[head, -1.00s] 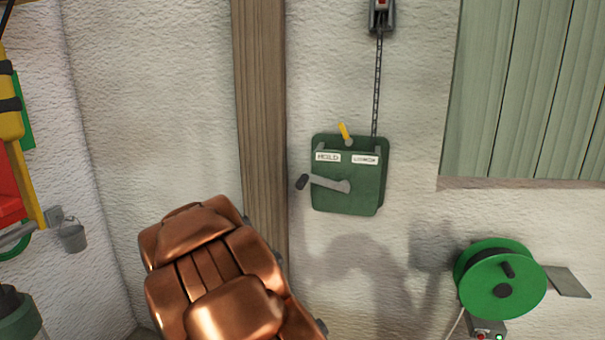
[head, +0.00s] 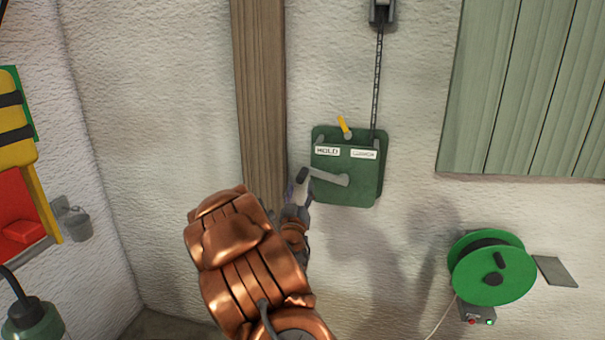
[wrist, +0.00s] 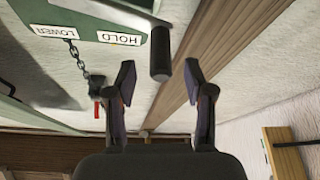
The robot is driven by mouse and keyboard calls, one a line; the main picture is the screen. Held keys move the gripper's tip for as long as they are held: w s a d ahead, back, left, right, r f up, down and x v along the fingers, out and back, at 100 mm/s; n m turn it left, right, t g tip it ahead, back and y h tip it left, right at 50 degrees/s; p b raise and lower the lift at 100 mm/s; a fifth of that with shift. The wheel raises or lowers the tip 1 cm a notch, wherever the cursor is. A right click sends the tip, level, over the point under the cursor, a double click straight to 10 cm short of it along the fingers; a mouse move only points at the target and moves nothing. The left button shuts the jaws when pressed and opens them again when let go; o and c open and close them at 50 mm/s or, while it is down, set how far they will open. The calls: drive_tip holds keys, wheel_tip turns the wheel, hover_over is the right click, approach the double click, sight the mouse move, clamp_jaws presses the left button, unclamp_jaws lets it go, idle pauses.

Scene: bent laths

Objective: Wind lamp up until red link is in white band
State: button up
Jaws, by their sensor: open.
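The green winch box (head: 345,185) is on the wall, with HOLD and LOWER labels. Its yellow lever (head: 344,126) leans left, towards the HOLD side. The grey crank (head: 328,178) points left and ends in a black grip (head: 302,175). My gripper (head: 298,194) is open just below this grip. In the wrist view the crank grip (wrist: 160,62) lies between and just beyond my open fingertips (wrist: 159,82), touching neither. The chain (head: 377,85) runs up to a grey wall fitting (head: 382,13). A red piece (wrist: 97,109) shows there; I cannot tell whether it is the red link. No lamp or white band is discernible.
A wooden post (head: 260,100) stands left of the winch. A green reel (head: 492,270) is at the lower right, below a green shutter (head: 525,90). A small bucket (head: 77,225) hangs at the left.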

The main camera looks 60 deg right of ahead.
sight(302, 178)
drive_tip(key=p+x, duration=0.1)
drive_tip(key=x, duration=0.3)
drive_tip(key=shift+w+d+r, duration=0.1)
drive_tip(key=shift+d+r, duration=0.05)
drive_tip(key=shift+r, duration=0.05)
drive_tip(key=shift+p+x, duration=0.45)
drive_tip(key=shift+x, duration=0.3)
drive_tip(key=shift+f, duration=0.15)
clamp_jaws()
